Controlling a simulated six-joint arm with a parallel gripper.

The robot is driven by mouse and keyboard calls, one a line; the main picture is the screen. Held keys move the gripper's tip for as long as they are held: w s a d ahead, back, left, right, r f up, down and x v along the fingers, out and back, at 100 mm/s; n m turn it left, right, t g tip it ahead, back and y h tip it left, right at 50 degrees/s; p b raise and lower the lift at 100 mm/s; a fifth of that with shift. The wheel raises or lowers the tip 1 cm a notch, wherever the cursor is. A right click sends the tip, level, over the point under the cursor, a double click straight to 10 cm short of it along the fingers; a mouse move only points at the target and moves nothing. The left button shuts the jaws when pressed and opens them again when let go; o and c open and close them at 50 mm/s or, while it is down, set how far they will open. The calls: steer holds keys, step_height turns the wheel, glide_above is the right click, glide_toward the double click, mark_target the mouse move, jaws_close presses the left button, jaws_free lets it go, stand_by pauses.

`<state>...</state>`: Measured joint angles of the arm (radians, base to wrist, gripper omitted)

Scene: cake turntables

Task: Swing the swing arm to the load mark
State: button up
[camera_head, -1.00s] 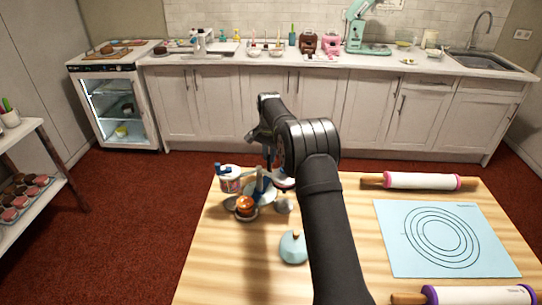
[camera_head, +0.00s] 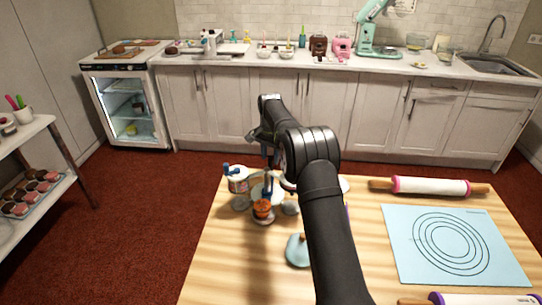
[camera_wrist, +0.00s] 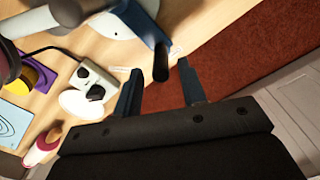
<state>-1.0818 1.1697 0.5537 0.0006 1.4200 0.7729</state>
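My gripper (camera_wrist: 160,66) is open in the wrist view, with its two dark blue fingers apart. A blue bar (camera_wrist: 143,24) with a dark upright peg (camera_wrist: 160,60) reaches between the fingertips; it looks like the swing arm. I see a gap on both sides of the peg and cannot tell contact. In the head view a blue part (camera_head: 268,187) stands among the turntable pieces, below my gripper and partly hidden by my arm. A small orange-brown cake (camera_head: 262,208) sits in front of it. I cannot make out the load mark for certain.
A white tub with blue top (camera_head: 238,181) stands left of the cake. A blue mat (camera_head: 450,247) and rolling pin (camera_head: 430,187) lie at right.

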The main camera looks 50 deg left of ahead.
steer(key=shift+r, duration=3.5)
steer(key=shift+f, duration=0.1)
step_height(320, 180, down, 7)
steer(key=shift+r, duration=0.2)
steer(key=shift+w+d+f, duration=0.1)
steer(key=shift+w+d, duration=0.05)
steer(key=shift+w, duration=0.05)
steer(key=shift+w+d, duration=0.2)
steer(key=shift+d, duration=0.1)
